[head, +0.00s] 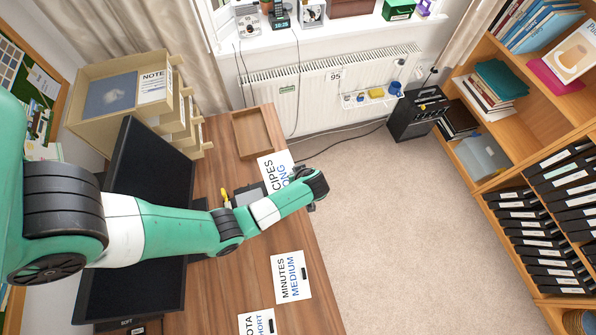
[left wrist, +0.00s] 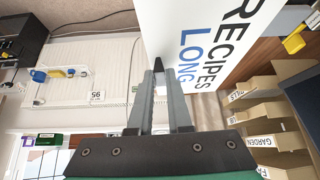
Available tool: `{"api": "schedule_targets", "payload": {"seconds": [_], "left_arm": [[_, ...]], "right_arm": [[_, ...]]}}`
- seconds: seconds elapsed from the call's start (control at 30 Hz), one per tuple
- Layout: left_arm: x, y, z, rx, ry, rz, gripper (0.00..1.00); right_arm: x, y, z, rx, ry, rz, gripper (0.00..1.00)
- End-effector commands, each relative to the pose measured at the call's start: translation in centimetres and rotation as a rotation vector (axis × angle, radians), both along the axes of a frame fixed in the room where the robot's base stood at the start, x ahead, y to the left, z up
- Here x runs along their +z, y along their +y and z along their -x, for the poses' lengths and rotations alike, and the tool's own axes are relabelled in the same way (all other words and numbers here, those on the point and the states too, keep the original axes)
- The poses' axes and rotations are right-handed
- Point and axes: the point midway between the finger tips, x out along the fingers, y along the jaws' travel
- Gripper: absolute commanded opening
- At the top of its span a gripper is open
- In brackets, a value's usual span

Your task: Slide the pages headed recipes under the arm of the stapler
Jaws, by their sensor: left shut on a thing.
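The white pages headed RECIPES LONG (head: 272,165) are at the desk's right edge in the head view, partly hidden by my left arm. They show large in the left wrist view (left wrist: 205,40). My left gripper (left wrist: 155,75) is shut on the edge of these pages. In the head view its wrist end (head: 314,200) reaches past the desk's right edge, its fingers mostly hidden. A dark device with a yellow lever, which looks like the stapler (head: 247,192), sits just left of the pages, partly behind my arm. Whether the pages touch it is hidden. My right gripper is not seen.
Pages headed MINUTES MEDIUM (head: 290,280) and a short set (head: 257,324) lie nearer on the desk. An empty wooden tray (head: 251,133) stands behind the recipes pages. A black monitor (head: 150,180) and a drawer stack (head: 120,90) are left. Carpet is clear to the right.

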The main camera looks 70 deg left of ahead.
Motion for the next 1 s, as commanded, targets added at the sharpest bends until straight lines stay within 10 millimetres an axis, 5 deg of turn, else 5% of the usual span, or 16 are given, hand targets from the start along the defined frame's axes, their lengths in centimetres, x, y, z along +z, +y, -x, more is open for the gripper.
{"api": "schedule_targets", "payload": {"seconds": [0.37, 1.0], "left_arm": [[0.5, -0.1, 0.0, -0.002, 0.001, -0.001, 0.0], [-6.3, -0.1, 0.3, -0.001, 0.001, -0.001, 0.0]], "right_arm": [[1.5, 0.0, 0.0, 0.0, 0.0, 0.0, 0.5], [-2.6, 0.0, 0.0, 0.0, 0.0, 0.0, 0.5]]}}
